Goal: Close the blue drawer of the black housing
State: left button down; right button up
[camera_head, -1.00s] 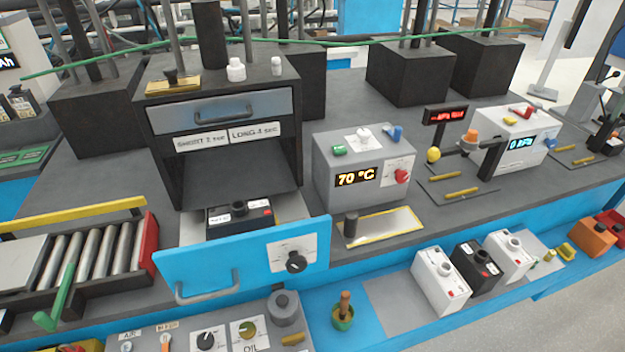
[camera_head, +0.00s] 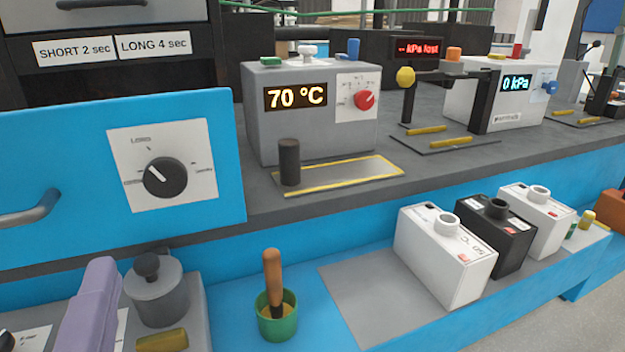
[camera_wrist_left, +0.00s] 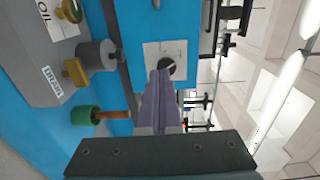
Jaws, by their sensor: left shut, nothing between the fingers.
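The blue drawer front (camera_head: 75,140) fills the left of the head view, with a grey handle (camera_head: 30,212) and a white plate with a black knob (camera_head: 165,177). It stands out in front of the black housing (camera_head: 110,72), so the drawer looks open; its inside is hidden now. My left gripper (camera_head: 101,268) shows as lavender fingers at the lower left, below the drawer front in the picture. In the left wrist view the fingers (camera_wrist_left: 160,78) are shut and empty, pointing at the blue front (camera_wrist_left: 150,30) near its knob plate. I cannot tell whether they touch it. My right gripper is not in view.
A grey 70 °C box (camera_head: 310,125) stands right of the drawer. Below are a grey pot (camera_head: 157,295) and a green cup (camera_head: 277,318) with a wooden-handled tool. Several battery-like blocks, one white (camera_head: 440,262), stand on the blue ledge at the right.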

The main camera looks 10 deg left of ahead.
pick_arm(q)
jog(key=p, duration=0.2)
send_near(139, 180)
jog(key=x, duration=0.7)
jog(key=shift+s, duration=0.1)
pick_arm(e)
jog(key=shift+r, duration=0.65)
